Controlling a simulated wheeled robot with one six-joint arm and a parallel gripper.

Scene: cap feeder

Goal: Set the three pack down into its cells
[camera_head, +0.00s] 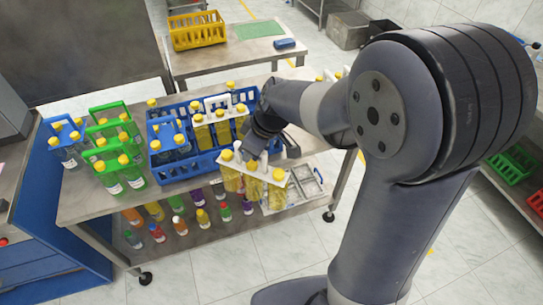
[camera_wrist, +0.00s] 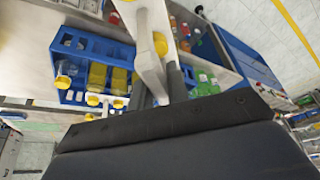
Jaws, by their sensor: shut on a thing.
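My gripper (camera_head: 262,150) is shut on the white handle of a three pack (camera_head: 252,173), which holds yellow bottles with yellow caps. The pack hangs at the front of the table, in front of the blue crate (camera_head: 190,172). Beside and partly behind it is a grey tray with cells (camera_head: 308,182). I cannot tell whether the bottles' bottoms touch anything. In the wrist view the white handle (camera_wrist: 150,45) rises between my fingers (camera_wrist: 158,92), with a yellow cap beside it; the bottles are mostly hidden.
The blue crate holds another white-handled yellow pack (camera_head: 218,118) and blue-handled bottles. Green packs (camera_head: 118,150) and a blue pack (camera_head: 65,135) stand left. Loose bottles (camera_head: 180,222) stand on the shelf below. A yellow crate (camera_head: 198,32) stands on a rear table.

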